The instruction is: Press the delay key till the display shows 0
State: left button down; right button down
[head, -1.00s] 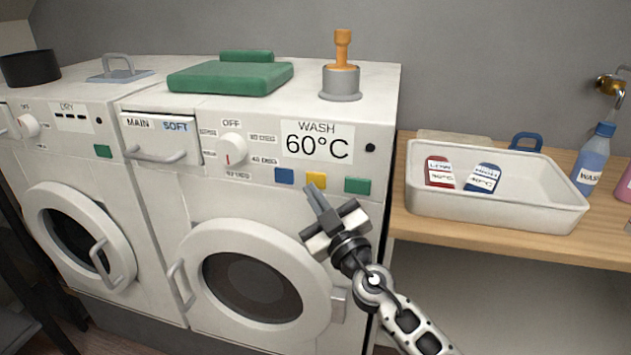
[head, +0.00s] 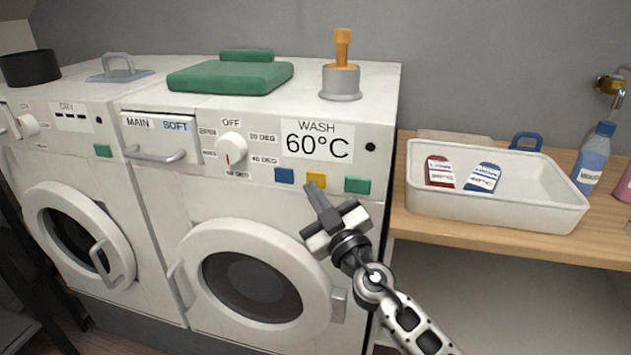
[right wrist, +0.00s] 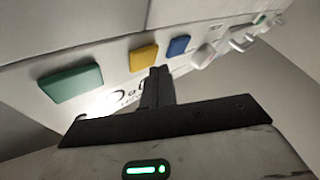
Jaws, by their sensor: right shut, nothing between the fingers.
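The washer's display (head: 317,143) reads "WASH 60°C". Below it are a blue key (head: 284,176), a yellow key (head: 316,180) and a green key (head: 357,186); I cannot read which is the delay key. My right gripper (head: 314,192) is shut and empty, its tips at the lower edge of the yellow key. I cannot tell whether they touch the panel. In the right wrist view the closed fingers (right wrist: 158,88) point at the panel just below the yellow key (right wrist: 143,58), with the green key (right wrist: 70,83) to the left and the blue key (right wrist: 178,46) to the right. My left gripper is out of view.
The program dial (head: 231,149) and the drawer handle (head: 157,156) stick out left of the keys. The round door (head: 245,235) is below. A white tray (head: 495,210) stands on the wooden counter at right. A stamp-like tool (head: 342,75) stands on top of the washer.

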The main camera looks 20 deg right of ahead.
jog(key=shift+w+d, duration=0.2)
jog(key=shift+w, duration=0.1)
jog(key=shift+w+d+b, duration=0.2)
jog(key=shift+w+b, duration=0.1)
dwell(0.8)
jog(key=shift+s, duration=0.1)
jog(key=shift+s+a, duration=0.4)
jog(key=shift+s, duration=0.2)
jog(key=shift+s+a+p, duration=0.15)
jog(key=shift+s+a, duration=0.6)
jog(key=shift+s, duration=0.3)
jog(key=shift+s+a+p, duration=0.15)
jog(key=shift+s+a, duration=0.55)
jog(key=shift+s, duration=0.3)
